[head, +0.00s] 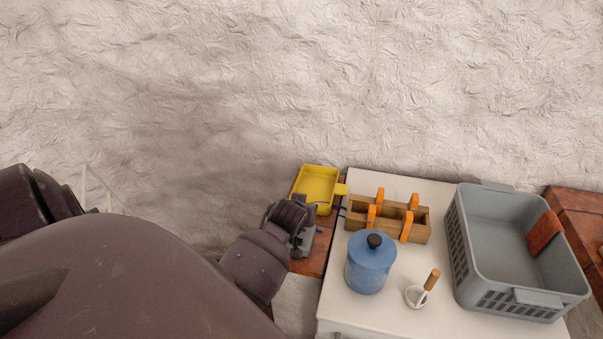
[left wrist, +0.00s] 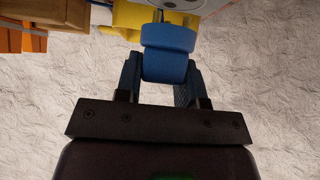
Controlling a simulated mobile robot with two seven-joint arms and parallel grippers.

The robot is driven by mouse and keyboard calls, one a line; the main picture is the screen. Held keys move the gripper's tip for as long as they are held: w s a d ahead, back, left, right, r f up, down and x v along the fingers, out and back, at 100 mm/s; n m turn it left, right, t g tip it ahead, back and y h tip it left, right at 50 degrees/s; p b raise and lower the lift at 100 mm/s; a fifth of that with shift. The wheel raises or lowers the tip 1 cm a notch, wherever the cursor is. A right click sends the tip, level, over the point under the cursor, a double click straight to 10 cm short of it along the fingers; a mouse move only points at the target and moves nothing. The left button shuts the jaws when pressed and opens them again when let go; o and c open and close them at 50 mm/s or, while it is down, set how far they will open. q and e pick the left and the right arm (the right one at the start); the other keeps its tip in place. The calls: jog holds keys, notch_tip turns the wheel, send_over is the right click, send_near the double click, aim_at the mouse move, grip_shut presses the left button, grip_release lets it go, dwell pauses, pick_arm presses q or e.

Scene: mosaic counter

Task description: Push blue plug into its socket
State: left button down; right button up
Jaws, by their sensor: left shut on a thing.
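The blue plug (left wrist: 168,50) is between the fingers of my left gripper (left wrist: 165,66) in the left wrist view. The fingers are shut on its sides. A white plate with grey round marks (left wrist: 185,4) shows at the top edge, just beyond the plug. It may be the socket; whether the plug touches it I cannot tell. In the head view my left gripper (head: 304,236) is over the wooden counter strip, just below the yellow tray. The plug is mostly hidden there. My right gripper is not in view.
The yellow tray (head: 317,187) is close beyond the gripper. To its right on the white counter (head: 394,313) are a wooden box with orange clips (head: 385,218), a blue lidded canister (head: 369,271), a small white dish with a wooden-handled tool (head: 414,296) and a grey basket (head: 472,262).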

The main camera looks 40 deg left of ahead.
pick_arm(q)
jog(key=shift+f, duration=1.1)
dwell(1.0)
jog(key=c, duration=0.6)
grip_release()
jog(key=shift+c, duration=0.2)
jog(key=shift+s+r, duration=0.1)
jog(key=shift+s+d+r, duration=0.2)
jog(key=shift+s+r, duration=0.05)
jog(key=v, duration=0.9)
jog(key=shift+s+d+r, duration=0.2)
jog(key=shift+s+r, duration=0.05)
